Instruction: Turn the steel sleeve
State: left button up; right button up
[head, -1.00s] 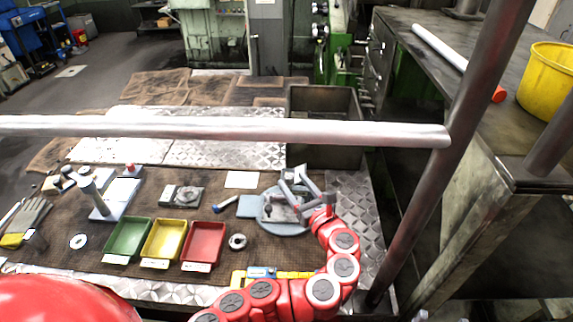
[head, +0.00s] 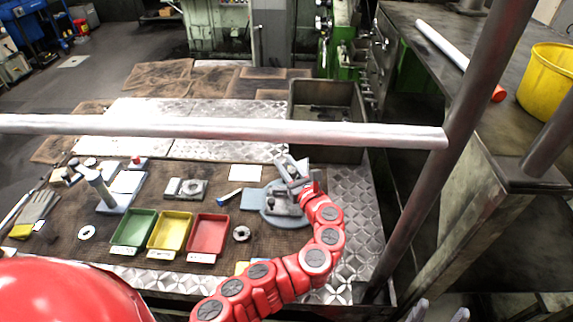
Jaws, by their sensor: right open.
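My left gripper (head: 292,168) is at the end of the red arm, over the far side of a grey vise-like fixture (head: 284,206) on a round blue-grey base. Its two grey fingers look apart, with nothing seen between them. A dark steel ring (head: 242,233) lies on the brown mat left of the fixture; I cannot tell whether it is the steel sleeve. The wrist hides part of the fixture. My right gripper (head: 440,312) shows only its grey fingertips at the bottom edge, apart and empty, away from the bench top.
Green (head: 119,251), yellow (head: 155,249) and red (head: 190,252) trays stand left of the ring. A horizontal metal rail (head: 220,128) crosses above the bench to an upright post (head: 420,195). A dark metal bin (head: 345,155) stands behind the fixture.

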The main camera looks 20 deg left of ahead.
pick_arm(q)
grip_shut()
jog(key=shift+r, duration=0.1)
